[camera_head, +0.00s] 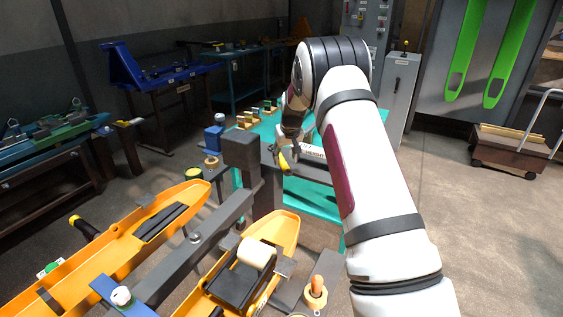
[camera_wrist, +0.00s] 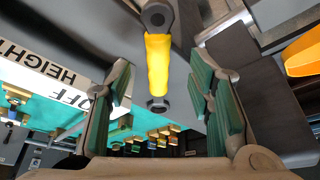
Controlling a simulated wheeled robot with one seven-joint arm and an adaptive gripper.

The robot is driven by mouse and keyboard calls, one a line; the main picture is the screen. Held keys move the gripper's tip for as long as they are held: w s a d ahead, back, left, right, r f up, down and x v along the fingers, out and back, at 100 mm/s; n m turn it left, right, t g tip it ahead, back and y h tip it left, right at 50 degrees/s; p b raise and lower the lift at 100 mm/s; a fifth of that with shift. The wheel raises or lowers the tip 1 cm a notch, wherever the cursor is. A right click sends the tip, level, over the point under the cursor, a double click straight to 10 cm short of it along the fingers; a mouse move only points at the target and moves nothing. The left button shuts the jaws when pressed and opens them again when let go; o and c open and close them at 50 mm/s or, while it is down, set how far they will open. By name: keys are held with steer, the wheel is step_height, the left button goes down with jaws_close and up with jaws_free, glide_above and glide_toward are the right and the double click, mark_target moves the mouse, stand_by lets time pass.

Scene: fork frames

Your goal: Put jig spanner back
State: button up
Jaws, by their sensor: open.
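The jig spanner, as far as I can tell, is the tool with a yellow handle (camera_wrist: 158,65) and a dark round head in the wrist view. Its yellow part also shows in the head view (camera_head: 284,163), just below my gripper (camera_head: 290,138). In the wrist view my gripper (camera_wrist: 160,75) is open, with one green-padded finger on each side of the handle. Gaps show between the handle and both pads. A dark hex end shows at the handle's near end. Whether the tool rests on anything is hard to tell.
A teal table (camera_head: 318,200) with small blocks at its far side stands beyond the grey jig post (camera_head: 241,150). A white label reading HEIGHT (camera_wrist: 62,75) lies close by. Yellow forks (camera_head: 150,225) fill the front left. Open floor (camera_head: 470,230) lies right.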

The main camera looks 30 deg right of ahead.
mark_target(284, 163)
steer(key=shift+x, duration=2.4)
steer(key=shift+c, duration=0.4)
steer(key=shift+d, duration=0.1)
jaws_close()
